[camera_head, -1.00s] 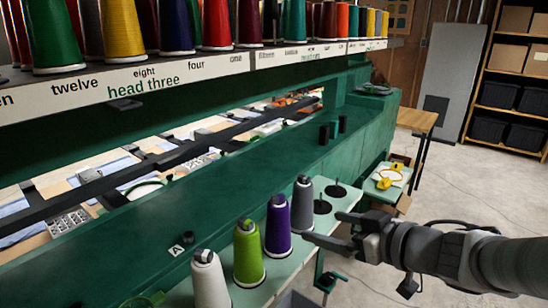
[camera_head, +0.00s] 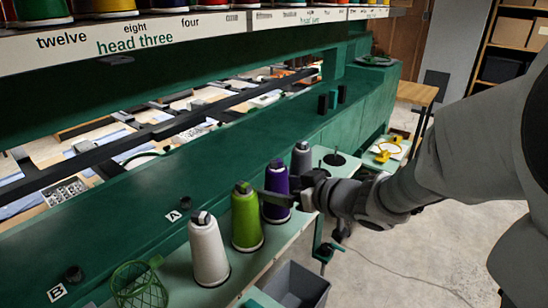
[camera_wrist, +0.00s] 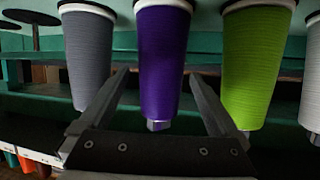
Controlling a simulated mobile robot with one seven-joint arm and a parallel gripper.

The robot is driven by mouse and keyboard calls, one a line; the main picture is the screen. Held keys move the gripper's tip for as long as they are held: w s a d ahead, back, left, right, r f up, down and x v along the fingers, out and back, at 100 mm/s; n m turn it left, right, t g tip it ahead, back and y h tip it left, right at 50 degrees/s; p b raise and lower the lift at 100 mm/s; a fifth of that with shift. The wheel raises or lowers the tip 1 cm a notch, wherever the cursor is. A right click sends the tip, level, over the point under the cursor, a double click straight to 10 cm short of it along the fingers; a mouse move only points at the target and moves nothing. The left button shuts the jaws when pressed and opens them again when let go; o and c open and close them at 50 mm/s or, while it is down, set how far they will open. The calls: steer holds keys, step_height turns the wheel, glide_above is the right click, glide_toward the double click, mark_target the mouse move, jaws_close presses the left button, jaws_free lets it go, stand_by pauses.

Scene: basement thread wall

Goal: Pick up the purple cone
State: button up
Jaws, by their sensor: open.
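The purple cone (camera_head: 276,179) stands upright in a row on the green shelf, between a lime green cone (camera_head: 246,218) and a grey cone (camera_head: 301,159). My gripper (camera_head: 278,198) is at the purple cone, and one finger crosses in front of its lower half in the head view. In the wrist view, the picture is upside down and the purple cone (camera_wrist: 162,60) lies between my two open fingers (camera_wrist: 158,82). One finger is on the grey cone's side, the other on the green cone's side. Whether either finger touches the purple cone I cannot tell.
A white cone (camera_head: 208,250) stands beyond the green one, with a green mesh basket (camera_head: 138,287) past it. Neighbouring cones leave narrow gaps around my fingers. A grey bin (camera_head: 297,286) is below the shelf edge. An overhead rack (camera_head: 190,28) holds several cones.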

mark_target(268, 184)
steer(key=b+x, duration=0.1)
steer(key=x, duration=0.4)
steer(key=shift+r+b, duration=0.1)
steer(key=shift+b, duration=0.3)
jaws_close()
